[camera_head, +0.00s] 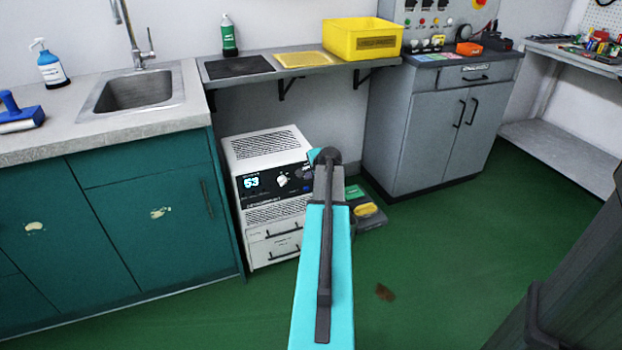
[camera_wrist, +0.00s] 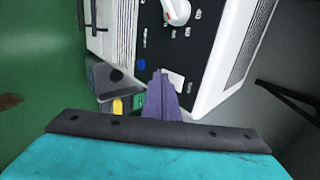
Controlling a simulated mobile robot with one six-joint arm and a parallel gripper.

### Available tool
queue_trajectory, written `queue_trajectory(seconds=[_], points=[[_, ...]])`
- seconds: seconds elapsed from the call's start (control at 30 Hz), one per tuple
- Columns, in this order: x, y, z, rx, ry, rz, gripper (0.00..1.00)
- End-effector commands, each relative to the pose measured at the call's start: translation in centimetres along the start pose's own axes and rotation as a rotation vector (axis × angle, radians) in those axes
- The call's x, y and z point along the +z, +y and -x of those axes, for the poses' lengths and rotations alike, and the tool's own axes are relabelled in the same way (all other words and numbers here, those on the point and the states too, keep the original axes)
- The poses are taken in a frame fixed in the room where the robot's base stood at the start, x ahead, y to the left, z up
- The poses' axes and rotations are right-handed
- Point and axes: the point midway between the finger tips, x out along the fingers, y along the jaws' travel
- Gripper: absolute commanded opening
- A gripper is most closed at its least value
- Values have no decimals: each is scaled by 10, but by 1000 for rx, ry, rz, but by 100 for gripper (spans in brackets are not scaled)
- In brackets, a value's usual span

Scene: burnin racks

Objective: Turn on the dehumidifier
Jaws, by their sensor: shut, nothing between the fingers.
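The dehumidifier (camera_head: 265,150) is a white box with a vented top and a black front panel, standing under the wall shelf. Its display (camera_head: 251,183) is lit and reads 53, with a white knob (camera_head: 282,180) to the right. The wrist view shows the black panel (camera_wrist: 172,50) turned on its side, with the white knob (camera_wrist: 177,12), a blue round button (camera_wrist: 141,65) and a pale label (camera_wrist: 176,80). My gripper (camera_wrist: 160,76) is shut and empty, its purple fingertips over the panel's lower edge near the button and label. Contact cannot be told. My arm hides the gripper in the head view.
White drawers (camera_head: 275,240) sit below the dehumidifier. A dark box with a yellow item (camera_head: 365,210) is on the floor at its right. A teal sink cabinet (camera_head: 140,200) stands left, a grey cabinet (camera_head: 425,140) right. The shelf (camera_head: 305,68) overhangs. Green floor in front is mostly clear.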

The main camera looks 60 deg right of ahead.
Motion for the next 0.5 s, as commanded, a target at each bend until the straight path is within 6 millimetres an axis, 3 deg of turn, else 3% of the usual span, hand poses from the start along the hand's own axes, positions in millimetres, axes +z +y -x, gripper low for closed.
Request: queue_trajectory(seconds=[0.5], points=[[4,-1,-2,-7,-4,3,0]])
